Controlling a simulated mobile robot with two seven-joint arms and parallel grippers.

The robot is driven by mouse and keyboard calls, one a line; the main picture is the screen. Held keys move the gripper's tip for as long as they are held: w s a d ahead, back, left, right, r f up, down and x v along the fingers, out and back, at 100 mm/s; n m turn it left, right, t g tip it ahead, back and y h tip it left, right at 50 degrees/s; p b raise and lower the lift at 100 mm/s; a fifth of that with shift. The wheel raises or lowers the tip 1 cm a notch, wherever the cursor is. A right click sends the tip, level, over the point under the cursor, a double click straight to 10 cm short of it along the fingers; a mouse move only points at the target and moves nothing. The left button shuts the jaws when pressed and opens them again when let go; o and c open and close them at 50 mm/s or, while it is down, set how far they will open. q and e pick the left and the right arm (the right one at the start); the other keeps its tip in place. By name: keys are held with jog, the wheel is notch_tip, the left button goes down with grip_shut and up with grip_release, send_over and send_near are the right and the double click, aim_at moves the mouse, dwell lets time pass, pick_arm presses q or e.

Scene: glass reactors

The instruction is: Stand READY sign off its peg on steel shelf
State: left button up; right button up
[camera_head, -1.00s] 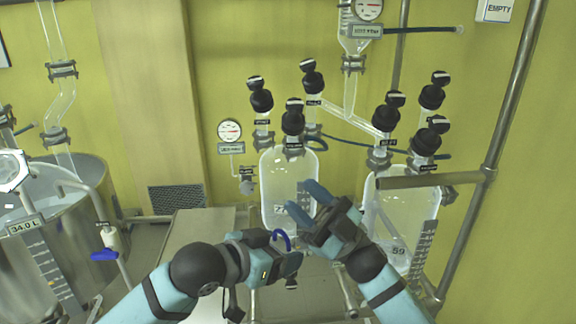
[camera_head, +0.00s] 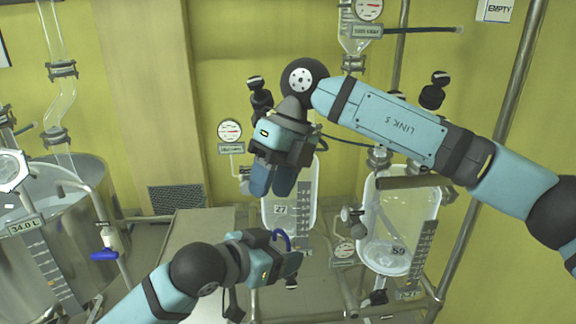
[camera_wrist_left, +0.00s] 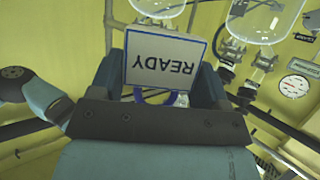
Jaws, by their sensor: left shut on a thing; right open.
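The READY sign (camera_wrist_left: 160,65), white with a blue border, stands between my left gripper's fingers in the left wrist view, its lettering upside down there. In the head view its face is hidden; a blue loop (camera_head: 282,237) shows at my left gripper (camera_head: 290,264), which is shut on the sign. My right gripper (camera_head: 272,182) is open and empty, pointing down in front of the left glass reactor (camera_head: 288,215), above the left gripper. I cannot see a peg. A grey flat top (camera_head: 195,235) left of the grippers may be the steel shelf; I cannot tell.
A second glass reactor (camera_head: 400,225) stands at right beside steel pipes. A steel vat (camera_head: 30,250) with a blue-handled valve (camera_head: 104,255) is at left. A gauge (camera_head: 230,131) and an EMPTY sign (camera_head: 495,10) are on the yellow wall. The grey top looks clear.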

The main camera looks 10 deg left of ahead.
aim_at(278, 230)
jog(key=f, duration=0.3)
jog(key=f+t+h, duration=0.1)
jog(key=f, duration=0.2)
jog(key=f+h, duration=0.1)
jog(key=f, duration=0.3)
jog(key=shift+w+d+t, duration=0.3)
jog(key=shift+d+t, duration=0.1)
grip_shut()
pick_arm(q)
jog(key=o, duration=0.9)
jog(key=shift+o, duration=0.5)
